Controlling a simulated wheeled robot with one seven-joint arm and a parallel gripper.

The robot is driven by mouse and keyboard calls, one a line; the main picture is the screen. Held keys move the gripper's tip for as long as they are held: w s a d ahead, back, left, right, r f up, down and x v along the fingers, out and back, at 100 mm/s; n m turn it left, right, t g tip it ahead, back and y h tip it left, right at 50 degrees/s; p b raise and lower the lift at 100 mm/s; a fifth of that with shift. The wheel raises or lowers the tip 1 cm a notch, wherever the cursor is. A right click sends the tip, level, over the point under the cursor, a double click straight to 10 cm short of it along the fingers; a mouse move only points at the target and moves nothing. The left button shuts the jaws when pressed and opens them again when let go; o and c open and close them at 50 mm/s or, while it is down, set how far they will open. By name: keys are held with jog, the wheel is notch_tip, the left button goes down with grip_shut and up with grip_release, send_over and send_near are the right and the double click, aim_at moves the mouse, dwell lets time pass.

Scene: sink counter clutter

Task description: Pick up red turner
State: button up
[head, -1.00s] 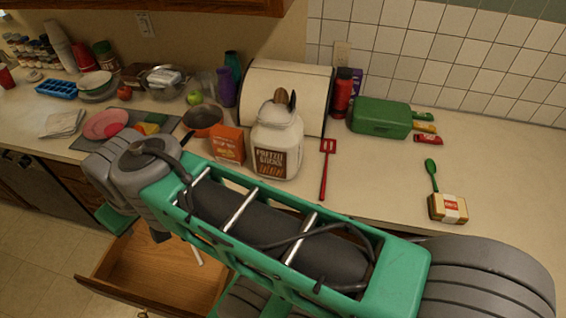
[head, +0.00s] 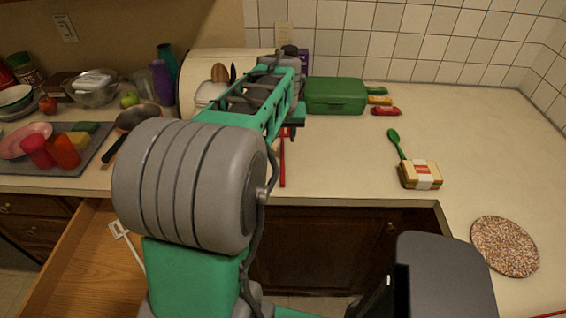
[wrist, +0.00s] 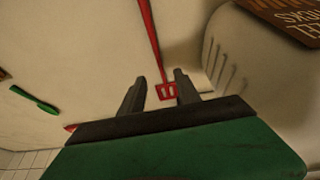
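The red turner (wrist: 150,38) lies on the counter. In the wrist view its slotted head (wrist: 167,91) appears between the two dark fingers of my gripper (wrist: 159,90), which are open and spread apart. No contact between fingers and turner is visible, and the height of the fingers above it is hard to tell. In the head view only part of the turner's handle (head: 283,165) shows; my arm hides its head and most of my gripper.
A green box (head: 335,95), a green spoon (head: 395,140) and a small package (head: 420,174) sit to the right. The counter between is clear. A drawer (head: 85,255) stands open below.

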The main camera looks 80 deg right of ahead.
aim_at(282, 150)
jog(key=shift+s+d+f+p, duration=0.15)
jog(key=shift+d+f+p, duration=0.2)
jog(key=shift+f, duration=0.1)
jog(key=p+x, duration=0.1)
jog(key=x, duration=0.6)
jog(key=shift+w+a+p, duration=0.1)
jog(key=shift+w+p, duration=0.1)
jog(key=shift+p, duration=0.1)
jog(key=shift+c, duration=0.6)
grip_shut()
